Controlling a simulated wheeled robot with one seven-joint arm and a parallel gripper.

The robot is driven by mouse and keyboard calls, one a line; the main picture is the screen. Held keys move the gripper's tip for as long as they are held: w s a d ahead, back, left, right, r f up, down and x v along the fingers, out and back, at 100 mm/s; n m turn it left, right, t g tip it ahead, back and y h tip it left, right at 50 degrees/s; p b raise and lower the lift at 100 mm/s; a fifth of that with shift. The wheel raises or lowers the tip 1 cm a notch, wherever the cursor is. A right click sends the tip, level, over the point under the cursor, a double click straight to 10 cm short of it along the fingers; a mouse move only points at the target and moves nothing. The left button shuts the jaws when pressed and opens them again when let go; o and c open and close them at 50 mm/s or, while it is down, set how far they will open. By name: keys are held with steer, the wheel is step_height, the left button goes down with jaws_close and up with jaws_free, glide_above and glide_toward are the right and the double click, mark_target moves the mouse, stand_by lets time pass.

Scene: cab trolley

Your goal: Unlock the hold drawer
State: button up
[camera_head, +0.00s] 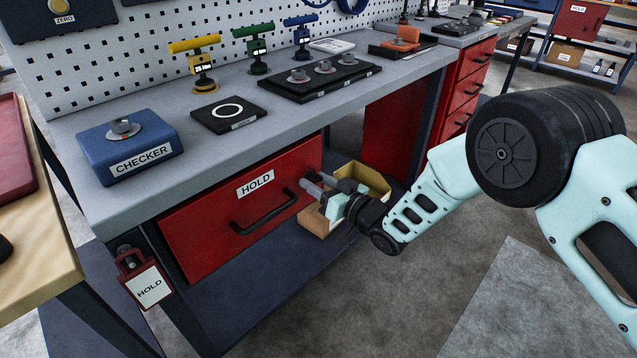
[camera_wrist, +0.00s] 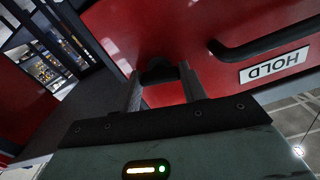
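The red hold drawer (camera_head: 215,222) is under the grey bench, with a white HOLD label (camera_head: 255,184) and a black bar handle (camera_head: 264,213). Its front looks closed. My gripper (camera_head: 309,187) is at the drawer front's right end, beside the handle. In the wrist view, a small dark knob-like piece (camera_wrist: 158,70) on the red face lies between my two fingertips (camera_wrist: 159,76). The fingers stand apart by about its width; I cannot tell whether they press on it. The handle (camera_wrist: 265,40) and upside-down HOLD label (camera_wrist: 275,65) are to the right.
A red HOLD tag (camera_head: 148,284) hangs at the bench's left leg. The blue CHECKER box (camera_head: 130,148) and a black tray (camera_head: 320,78) sit on the bench. An open cardboard box (camera_head: 365,178) stands behind my gripper. The floor in front is clear.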

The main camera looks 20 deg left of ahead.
steer(key=shift+n+b, duration=0.95)
steer(key=shift+n, duration=0.55)
steer(key=o, duration=1)
steer(key=shift+d, duration=0.15)
steer(key=v, duration=1.7)
steer(key=shift+s+d+p, duration=0.1)
steer(key=shift+p, duration=0.2)
